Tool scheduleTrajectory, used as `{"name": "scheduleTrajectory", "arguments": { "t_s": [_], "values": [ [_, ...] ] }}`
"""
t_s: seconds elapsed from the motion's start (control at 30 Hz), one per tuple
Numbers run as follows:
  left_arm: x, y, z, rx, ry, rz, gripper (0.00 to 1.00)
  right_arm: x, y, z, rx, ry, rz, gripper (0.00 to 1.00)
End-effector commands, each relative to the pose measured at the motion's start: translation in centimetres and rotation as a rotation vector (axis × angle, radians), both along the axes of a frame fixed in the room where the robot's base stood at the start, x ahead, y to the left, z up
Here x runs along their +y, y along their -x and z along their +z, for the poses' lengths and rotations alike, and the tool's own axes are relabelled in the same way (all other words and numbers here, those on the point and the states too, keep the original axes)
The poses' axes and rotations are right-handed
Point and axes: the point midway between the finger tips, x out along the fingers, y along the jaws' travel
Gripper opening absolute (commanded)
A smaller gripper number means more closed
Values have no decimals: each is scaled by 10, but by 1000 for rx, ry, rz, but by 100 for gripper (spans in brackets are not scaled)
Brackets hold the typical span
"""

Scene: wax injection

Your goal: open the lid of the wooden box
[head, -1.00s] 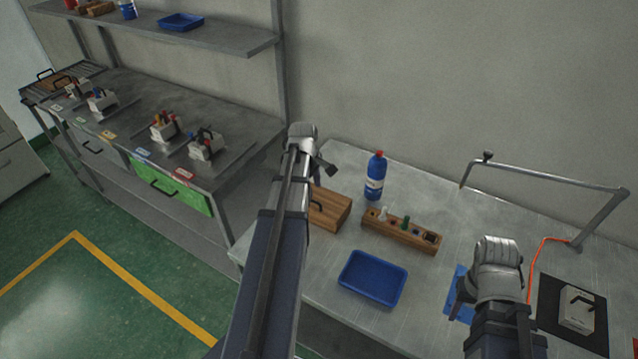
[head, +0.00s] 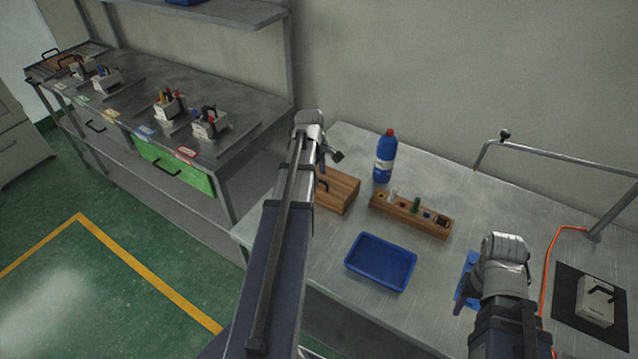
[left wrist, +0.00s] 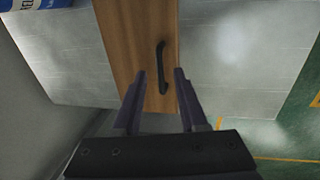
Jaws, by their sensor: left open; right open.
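The wooden box (head: 343,193) stands on the metal bench, partly hidden behind my left arm in the head view. Its lid looks shut. A dark bar handle (left wrist: 161,68) sits on the wooden top (left wrist: 130,30) in the left wrist view. My left gripper (left wrist: 159,77) is open, with its two fingertips on either side of the handle's lower part in that view. I cannot tell whether they touch it. In the head view the left gripper (head: 328,160) is over the box. My right gripper (head: 463,292) is open and empty over the right part of the bench, near a blue mat.
A wooden rack (head: 410,216) with small items stands right of the box, with a blue bottle (head: 384,160) behind. A blue tray (head: 380,263) lies in front. A metal frame (head: 560,160) and a white block (head: 597,302) are at right. A side table stands at left.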

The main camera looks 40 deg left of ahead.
Motion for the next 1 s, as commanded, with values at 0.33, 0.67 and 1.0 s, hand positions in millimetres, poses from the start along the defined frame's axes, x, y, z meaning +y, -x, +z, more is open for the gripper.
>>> {"name": "scheduleTrajectory", "arguments": {
  "t_s": [0.33,0.67,1.0],
  "values": [
    [0,-3,-12,0,0,0,42,0,0,-12,0,0,-1,50],
    [0,-2,-12,0,0,0,14,0,0,-12,0,0,-1,50],
    [0,-2,-12,0,0,0,0,0,0,-12,0,0,-1,50]
  ]
}}
